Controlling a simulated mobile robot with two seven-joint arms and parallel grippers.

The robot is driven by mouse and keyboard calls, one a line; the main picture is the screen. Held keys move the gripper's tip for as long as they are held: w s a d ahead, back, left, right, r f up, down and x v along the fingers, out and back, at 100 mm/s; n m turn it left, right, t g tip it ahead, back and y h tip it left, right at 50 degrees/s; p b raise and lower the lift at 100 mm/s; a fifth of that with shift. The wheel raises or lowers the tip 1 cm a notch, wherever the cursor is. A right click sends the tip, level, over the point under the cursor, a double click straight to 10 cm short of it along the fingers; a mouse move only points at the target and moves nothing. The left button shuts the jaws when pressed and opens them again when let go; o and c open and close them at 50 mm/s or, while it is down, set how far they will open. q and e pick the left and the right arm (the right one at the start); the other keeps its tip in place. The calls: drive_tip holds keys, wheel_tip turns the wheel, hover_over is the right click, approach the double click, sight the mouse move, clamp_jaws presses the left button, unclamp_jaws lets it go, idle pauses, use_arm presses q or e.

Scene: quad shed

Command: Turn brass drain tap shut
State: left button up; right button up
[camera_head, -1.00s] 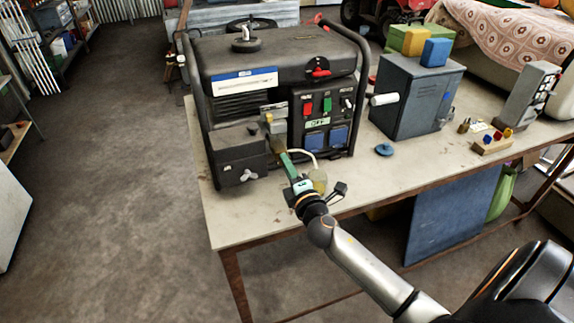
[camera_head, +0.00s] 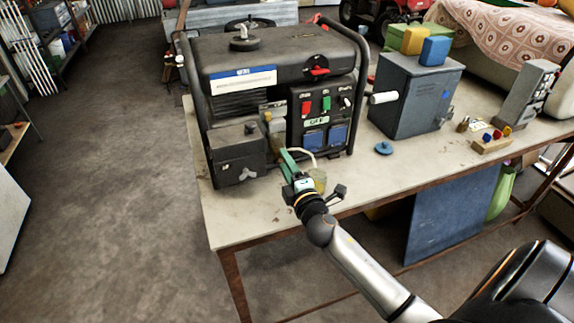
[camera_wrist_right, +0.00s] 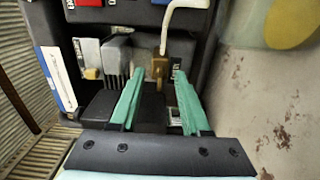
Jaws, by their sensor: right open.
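The brass drain tap (camera_wrist_right: 158,68) shows in the right wrist view on the lower front of the black generator (camera_head: 272,62), below a pale hose (camera_wrist_right: 163,28). My right gripper (camera_wrist_right: 157,90) is open, with its green fingers either side of the tap's line; the tap appears just beyond or between the tips, and I cannot tell whether they touch it. In the head view my right gripper (camera_head: 284,153) reaches the generator's front, and its fingers partly hide the tap area. My left gripper is not in view.
A jar with yellowish contents (camera_head: 318,180) stands right of the gripper, close to it. A grey metal box (camera_head: 414,95), a blue disc (camera_head: 384,148) and a small wooden block with coloured knobs (camera_head: 492,143) lie to the right. The table's front-left corner (camera_head: 235,220) is clear.

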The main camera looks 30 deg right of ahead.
drive_tip(key=b+v, duration=0.1)
drive_tip(key=v, duration=1.1)
drive_tip(key=shift+s+b, duration=0.3)
drive_tip(key=shift+b, duration=0.1)
drive_tip(key=shift+f, duration=0.1)
drive_tip(key=s+a+f+m+g+y+p, duration=0.2)
drive_tip(key=s+a+f+m, duration=0.4)
drive_tip(key=f, duration=0.4)
drive_tip(key=s+a+f+m+g+y+p, duration=0.3)
drive_tip(key=s+a+f+m+g+y, duration=0.1)
drive_tip(key=s+a+f+m+g, duration=0.2)
wheel_tip(320, 180, down, 4)
drive_tip(key=shift+s+a+r+m+y, duration=0.1)
drive_tip(key=shift+s+a+m+y, duration=0.4)
drive_tip(key=shift+s+a, duration=0.55)
drive_tip(key=shift+w, duration=0.15)
